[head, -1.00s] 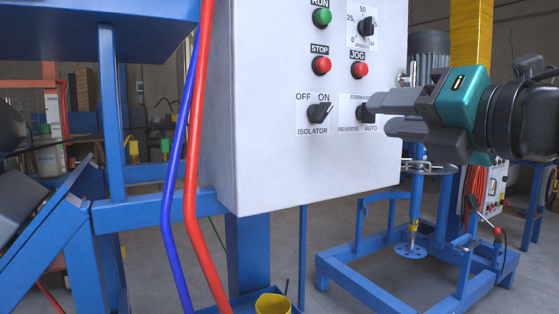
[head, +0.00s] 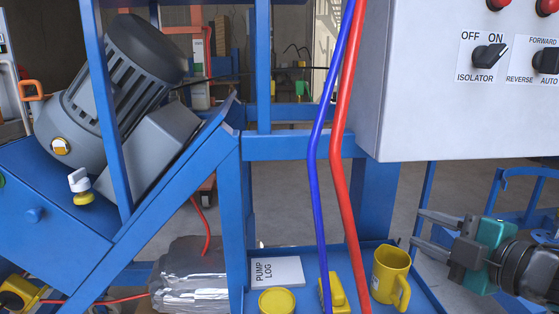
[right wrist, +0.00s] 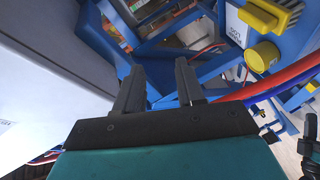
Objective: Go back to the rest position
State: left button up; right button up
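My right gripper (head: 418,228) is in the lower right of the head view, below the white control panel (head: 425,110) and right of the yellow mug (head: 390,275). Its two fingers are apart with nothing between them. The right wrist view also shows this gripper (right wrist: 160,70) open and empty. The panel carries the isolator knob (head: 490,55), turned towards ON, and the forward/reverse knob (head: 547,60), cut by the picture's right edge. The gripper is clear of both knobs.
A blue frame (head: 300,147) holds a grey motor (head: 105,95) at left. Blue (head: 318,170) and red (head: 345,170) hoses hang beside the panel. A blue tray (head: 415,295) holds the mug, a pump log (head: 277,271) and a yellow lid (head: 277,301). A blue stand is at right.

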jog(key=s+a+f+m+g+h, duration=0.1)
jog(key=s+a+f+m, duration=0.2)
jog(key=s+f+m, duration=0.5)
jog(key=s+a+f+m+g+h, duration=0.1)
jog(key=s+a+f+m, duration=0.15)
jog(key=f, duration=1.05)
jog(key=s+a+f+m+g+h, duration=0.15)
jog(key=s+a+f+m, duration=0.35)
jog(key=f, duration=0.5)
pick_arm(q)
jog(key=s+a+r+y+p, duration=0.1)
jog(key=a+r+p, duration=0.2)
jog(key=r+p, duration=0.9)
jog(key=p, duration=0.4)
jog(key=shift+s+a+p, duration=0.25)
jog(key=shift+s+p, duration=0.05)
jog(key=shift+p, duration=0.1)
pick_arm(e)
jog(key=d+r+m+h, duration=0.1)
jog(key=d+r, duration=0.3)
jog(key=r, duration=0.8)
jog(key=shift+s, duration=0.3)
pick_arm(q)
jog(key=shift+d, duration=0.15)
jog(key=shift+d, duration=0.1)
pick_arm(e)
jog(key=shift+d, duration=0.1)
